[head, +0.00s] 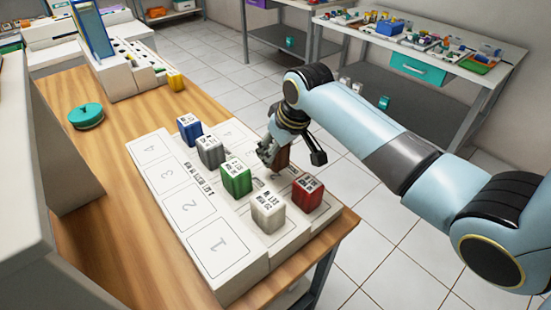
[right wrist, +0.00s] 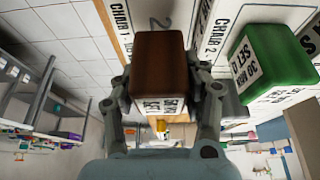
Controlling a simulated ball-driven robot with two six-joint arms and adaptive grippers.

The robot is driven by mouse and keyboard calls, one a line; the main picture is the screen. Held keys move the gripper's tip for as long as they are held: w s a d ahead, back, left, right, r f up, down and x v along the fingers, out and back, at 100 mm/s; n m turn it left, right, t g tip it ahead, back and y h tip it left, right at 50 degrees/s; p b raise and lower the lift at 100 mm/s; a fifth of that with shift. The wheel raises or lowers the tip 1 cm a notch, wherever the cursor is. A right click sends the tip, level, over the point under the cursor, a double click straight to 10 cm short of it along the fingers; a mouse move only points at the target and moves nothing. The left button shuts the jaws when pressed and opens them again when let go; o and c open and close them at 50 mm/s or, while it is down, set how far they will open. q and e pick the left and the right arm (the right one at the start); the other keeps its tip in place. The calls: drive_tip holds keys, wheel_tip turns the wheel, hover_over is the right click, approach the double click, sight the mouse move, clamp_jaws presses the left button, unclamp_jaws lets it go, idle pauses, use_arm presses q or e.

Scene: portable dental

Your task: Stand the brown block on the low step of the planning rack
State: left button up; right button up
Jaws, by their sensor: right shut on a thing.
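The brown block (head: 284,157) is between the fingers of my right gripper (head: 272,150), over the right-hand row of the white planning rack (head: 213,243). In the right wrist view, the right gripper (right wrist: 163,108) is shut on the sides of the brown block (right wrist: 160,62), with its dark top and white label showing. A cell marked 2 shows just past the block. I cannot tell whether its base touches the rack. My left gripper is not in view.
On the rack stand a green block (head: 236,178), a grey block (head: 210,152), a blue block (head: 190,129), a white block (head: 268,211) and a red block (head: 308,192). The left row of numbered cells is empty. A teal lidded pot (head: 86,116) sits on the wooden table (head: 130,121).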

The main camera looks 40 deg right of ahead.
sight(276, 162)
drive_tip(key=shift+f, duration=1.95)
drive_tip(key=o, duration=0.9)
drive_tip(key=shift+f, duration=0.15)
drive_tip(key=p+v, duration=0.1)
drive_tip(key=v, duration=1.1)
